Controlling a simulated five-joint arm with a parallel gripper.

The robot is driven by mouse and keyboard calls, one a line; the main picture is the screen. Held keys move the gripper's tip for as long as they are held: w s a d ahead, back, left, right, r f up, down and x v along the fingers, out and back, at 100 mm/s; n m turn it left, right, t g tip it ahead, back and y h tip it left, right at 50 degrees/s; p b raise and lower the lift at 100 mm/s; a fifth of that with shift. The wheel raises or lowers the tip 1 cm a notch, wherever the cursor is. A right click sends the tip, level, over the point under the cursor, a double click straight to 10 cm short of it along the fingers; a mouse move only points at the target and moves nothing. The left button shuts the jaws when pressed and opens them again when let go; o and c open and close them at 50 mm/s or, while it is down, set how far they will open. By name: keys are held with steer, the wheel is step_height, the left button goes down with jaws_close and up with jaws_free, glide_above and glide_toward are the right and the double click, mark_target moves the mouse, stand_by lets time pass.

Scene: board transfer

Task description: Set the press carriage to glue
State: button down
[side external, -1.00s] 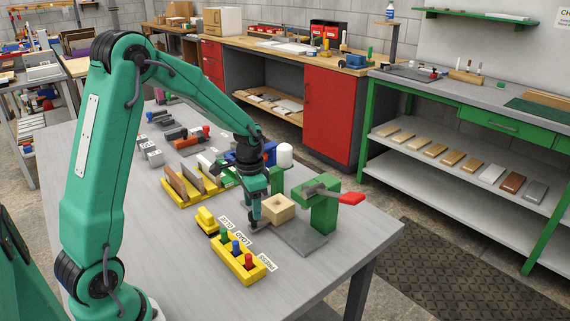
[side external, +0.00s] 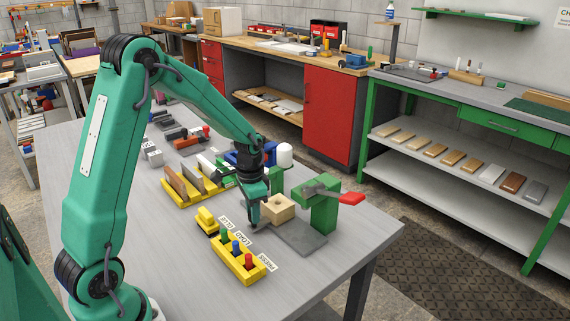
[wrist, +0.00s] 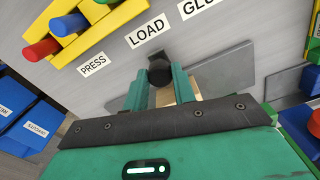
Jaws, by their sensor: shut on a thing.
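The press is a green frame (side external: 322,212) with a red-ended lever (side external: 351,198), standing on a grey plate (side external: 301,238). The carriage carries a pale wooden block (side external: 279,207) with a hole in its top. My gripper (side external: 254,226) is beside the block, low over the table. In the wrist view my gripper (wrist: 161,88) is shut on a dark round knob (wrist: 159,72), which is near the LOAD label (wrist: 149,29). The GLUE label (wrist: 196,5) is to its right and the PRESS label (wrist: 93,65) to its left. The knob's attachment to the carriage is hidden.
A yellow holder (side external: 239,266) with green, blue and red pegs stands close in front of the labels. A yellow piece (side external: 207,222) lies behind it. A yellow rack (side external: 190,198) of boards and a white-topped bottle (side external: 285,155) are near the arm. The table's front right is clear.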

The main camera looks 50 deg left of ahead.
steer(key=a, duration=0.9)
steer(key=shift+a, duration=0.1)
steer(key=c, duration=1.1)
jaws_free()
steer(key=shift+c, duration=0.2)
steer(key=shift+r, duration=0.1)
step_height(320, 180, up, 8)
